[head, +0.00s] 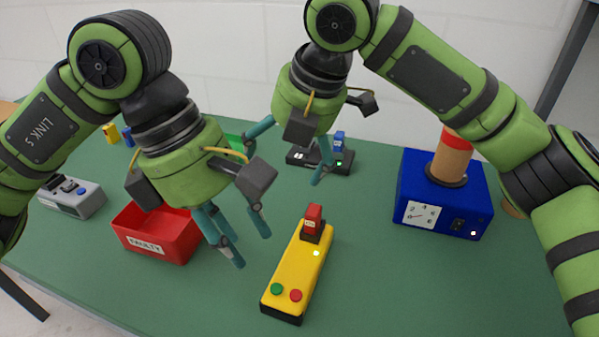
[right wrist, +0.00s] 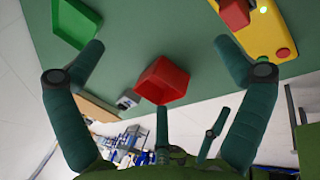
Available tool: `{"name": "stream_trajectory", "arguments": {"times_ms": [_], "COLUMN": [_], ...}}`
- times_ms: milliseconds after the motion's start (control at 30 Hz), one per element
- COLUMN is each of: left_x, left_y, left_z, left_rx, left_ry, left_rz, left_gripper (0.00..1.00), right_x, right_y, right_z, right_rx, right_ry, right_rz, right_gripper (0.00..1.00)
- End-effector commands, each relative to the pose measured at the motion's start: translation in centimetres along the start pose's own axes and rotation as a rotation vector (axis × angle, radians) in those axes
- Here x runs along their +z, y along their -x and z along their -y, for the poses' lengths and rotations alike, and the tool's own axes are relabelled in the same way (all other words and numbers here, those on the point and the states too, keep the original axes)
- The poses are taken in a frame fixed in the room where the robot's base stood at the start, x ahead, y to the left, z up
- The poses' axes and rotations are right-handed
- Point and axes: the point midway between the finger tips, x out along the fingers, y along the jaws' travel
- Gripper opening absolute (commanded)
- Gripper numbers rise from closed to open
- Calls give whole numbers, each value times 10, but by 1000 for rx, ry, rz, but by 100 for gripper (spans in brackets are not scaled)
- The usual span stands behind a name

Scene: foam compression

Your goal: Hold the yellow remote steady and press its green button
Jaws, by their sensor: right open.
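The yellow remote (head: 292,268) lies on the green table in front of my grippers. It has a green button (head: 277,289) and a red button (head: 296,295) near its front end, a lit spot, and a red block (head: 314,217) at its far end. My left gripper (head: 252,250) is in the air left of the remote, empty, its fingers apart. My right gripper (head: 283,167) is above the table behind the remote, open and empty.
A red bin (head: 155,240) labelled FAULTY stands left of the remote. A blue box (head: 445,190) with a dial and cylinder stands at right. A black device (head: 335,166) is behind, a grey device (head: 72,197) at far left. A green tray (right wrist: 75,22) shows too.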

Motion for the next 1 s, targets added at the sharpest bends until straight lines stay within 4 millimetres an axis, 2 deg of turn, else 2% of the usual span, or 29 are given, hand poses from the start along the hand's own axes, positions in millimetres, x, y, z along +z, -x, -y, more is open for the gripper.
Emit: {"name": "stream_trajectory", "arguments": {"times_ms": [33,100,200,300,467,800,1000], "left_x": [0,0,0,0,0,0,0], "left_y": [0,0,0,0,0,0,0], "left_z": [0,0,0,0,0,0,0], "left_rx": [0,0,0,0,0,0,0], "left_ry": [0,0,0,0,0,0,0], "left_rz": [0,0,0,0,0,0,0], "left_gripper": [39,39,39,39,39,39,39], "right_x": [-11,-21,-32,-37,-39,-39,-39], "right_y": [-14,-27,-37,-42,-55,-98,-108], "right_z": [16,36,57,70,80,97,101], "right_rx": [-83,-184,-293,-356,-381,-378,-376], "right_ry": [63,142,233,289,309,306,306], "right_rz": [-16,-36,-59,-75,-82,-80,-79], "right_gripper": [100,100,100,100,100,100,100]}}
